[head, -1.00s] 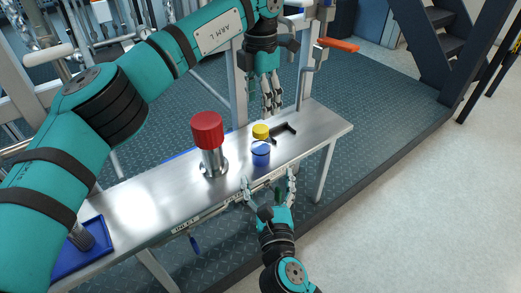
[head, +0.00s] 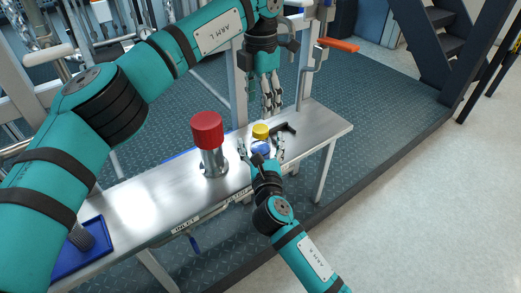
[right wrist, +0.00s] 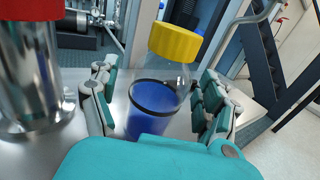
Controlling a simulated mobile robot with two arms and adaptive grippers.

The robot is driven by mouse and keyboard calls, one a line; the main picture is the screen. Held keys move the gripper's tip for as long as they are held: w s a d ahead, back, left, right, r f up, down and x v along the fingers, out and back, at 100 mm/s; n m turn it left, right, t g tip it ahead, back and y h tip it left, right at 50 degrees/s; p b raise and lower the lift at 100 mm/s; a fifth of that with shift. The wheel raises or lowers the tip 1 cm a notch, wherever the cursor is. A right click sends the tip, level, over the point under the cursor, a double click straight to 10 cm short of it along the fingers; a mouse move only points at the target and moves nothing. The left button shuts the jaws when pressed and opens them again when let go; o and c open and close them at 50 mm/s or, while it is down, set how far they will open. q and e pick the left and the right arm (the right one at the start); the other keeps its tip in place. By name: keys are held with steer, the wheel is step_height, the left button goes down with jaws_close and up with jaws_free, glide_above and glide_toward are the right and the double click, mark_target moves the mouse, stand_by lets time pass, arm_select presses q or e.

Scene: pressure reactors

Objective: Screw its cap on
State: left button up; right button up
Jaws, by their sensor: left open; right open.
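A blue vessel (head: 261,149) with a dark rim stands on the metal bench; in the right wrist view it (right wrist: 150,122) sits between my fingers. A yellow cap (head: 260,131) shows just behind it. In the right wrist view the yellow cap (right wrist: 175,43) tops a clear body (right wrist: 172,75); I cannot tell whether it is screwed tight. My right gripper (head: 261,148) is open, its fingers on either side of the blue vessel, with no clear contact. My left gripper (head: 271,106) hangs with its fingers pointing down, open and empty, behind the yellow cap.
A metal cylinder with a red top (head: 207,130) stands left of the blue vessel, close to my right gripper. A black bracket (head: 286,129) lies to the right. A blue tray (head: 93,250) is at the bench's near left end. The bench's right end is clear.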

mark_target(261, 128)
jaws_close()
arm_select(q)
steer(key=n, duration=0.4)
steer(key=shift+n, duration=0.3)
stand_by(0.3)
steer(key=shift+f, duration=4)
